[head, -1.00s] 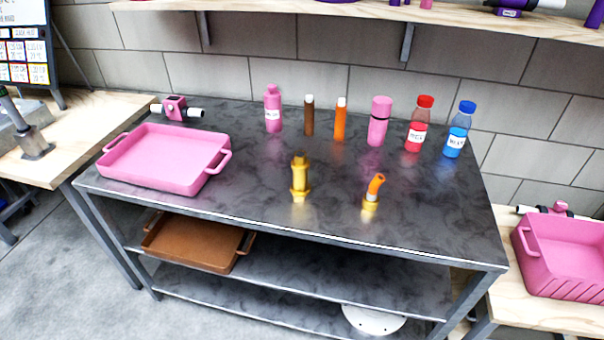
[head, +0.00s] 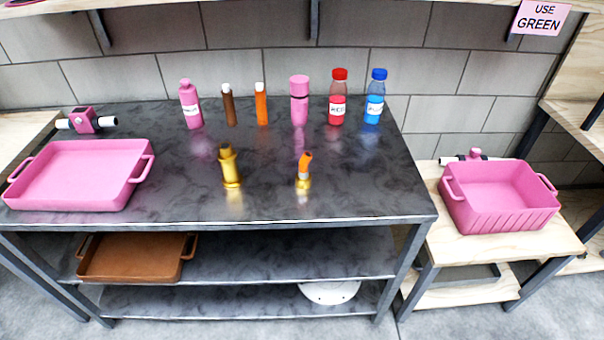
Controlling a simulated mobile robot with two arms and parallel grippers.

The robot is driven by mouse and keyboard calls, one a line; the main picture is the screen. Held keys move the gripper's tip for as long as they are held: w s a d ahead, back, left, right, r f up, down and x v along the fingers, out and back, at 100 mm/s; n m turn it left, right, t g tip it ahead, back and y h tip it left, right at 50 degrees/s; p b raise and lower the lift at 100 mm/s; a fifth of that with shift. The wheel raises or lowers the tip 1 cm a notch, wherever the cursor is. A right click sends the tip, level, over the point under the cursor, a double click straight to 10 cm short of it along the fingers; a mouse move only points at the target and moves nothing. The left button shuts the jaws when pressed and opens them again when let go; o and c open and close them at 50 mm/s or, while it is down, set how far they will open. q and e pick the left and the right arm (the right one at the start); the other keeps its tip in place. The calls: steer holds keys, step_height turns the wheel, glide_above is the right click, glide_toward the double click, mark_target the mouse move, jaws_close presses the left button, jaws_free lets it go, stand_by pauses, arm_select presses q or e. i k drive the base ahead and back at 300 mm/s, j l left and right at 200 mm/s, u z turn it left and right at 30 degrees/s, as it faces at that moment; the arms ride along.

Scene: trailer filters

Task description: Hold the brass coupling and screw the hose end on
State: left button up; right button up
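The brass coupling (head: 230,167) stands upright on the dark metal table (head: 370,203), near its middle. The hose end (head: 305,165) stands to its right, a short orange piece bent at the top, with a pale band and a brass-coloured base. The two stand apart with bare tabletop between them. Neither of my grippers shows in the head view.
A pink tray (head: 70,197) sits at the table's left. Several bottles and tubes, including a pink bottle (head: 190,104) and a blue one (head: 374,98), line the back. A pink bin (head: 500,222) stands on a wooden bench at right. The table's front right is clear.

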mark_target(232, 179)
steer(key=i+j+z, duration=0.35)
steer(key=j+z, duration=0.15)
steer(key=j, duration=0.15)
steer(key=i+j+z, duration=0.1)
steer(key=j+z, duration=0.15)
steer(key=j, duration=0.1)
